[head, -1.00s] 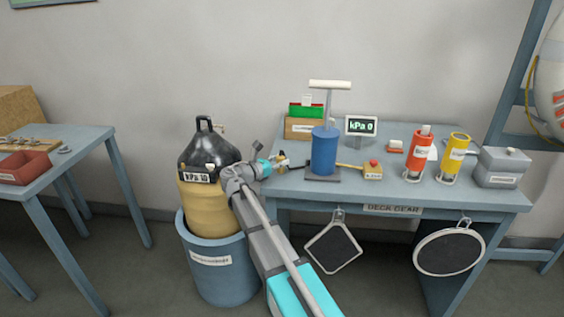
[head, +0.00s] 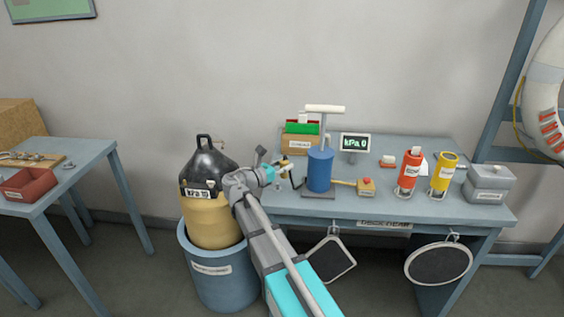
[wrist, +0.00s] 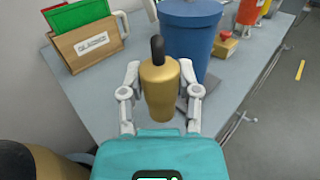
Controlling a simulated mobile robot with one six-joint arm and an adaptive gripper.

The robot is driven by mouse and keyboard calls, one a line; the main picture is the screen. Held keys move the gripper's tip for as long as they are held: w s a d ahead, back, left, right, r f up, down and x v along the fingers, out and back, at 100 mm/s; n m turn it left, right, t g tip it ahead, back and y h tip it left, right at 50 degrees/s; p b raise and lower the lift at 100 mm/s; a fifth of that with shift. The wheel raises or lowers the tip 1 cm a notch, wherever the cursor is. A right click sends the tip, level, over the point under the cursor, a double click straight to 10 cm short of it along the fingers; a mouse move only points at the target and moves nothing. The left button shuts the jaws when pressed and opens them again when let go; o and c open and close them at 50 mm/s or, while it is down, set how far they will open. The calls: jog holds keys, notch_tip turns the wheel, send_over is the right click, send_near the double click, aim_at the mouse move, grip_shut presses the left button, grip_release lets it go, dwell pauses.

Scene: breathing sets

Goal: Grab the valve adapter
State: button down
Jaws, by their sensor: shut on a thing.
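The valve adapter (wrist: 160,88) is a brass-coloured piece with a dark tip, seen in the middle of the wrist view. My gripper (wrist: 160,92) is shut on it, with a grey finger on each side. In the head view my gripper (head: 281,168) is at the left end of the deck gear table (head: 400,210), just left of the blue pump (head: 320,170). The adapter is small there and partly covered by my gripper. In the wrist view the adapter appears above the table top; whether it touches the table I cannot tell.
A tan and black cylinder (head: 212,215) stands in a blue tub (head: 222,280) left of my arm. A wooden box with green and red cards (wrist: 85,45) stands behind my gripper. A kPa display (head: 355,143), orange and yellow canisters and a grey box (head: 488,184) stand farther right.

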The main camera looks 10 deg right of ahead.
jog(key=s+d+r+p, duration=0.2)
jog(key=s+r+p, duration=0.1)
jog(key=s, duration=0.6)
jog(key=shift+d+r, duration=0.25)
jog(key=shift+r, duration=0.45)
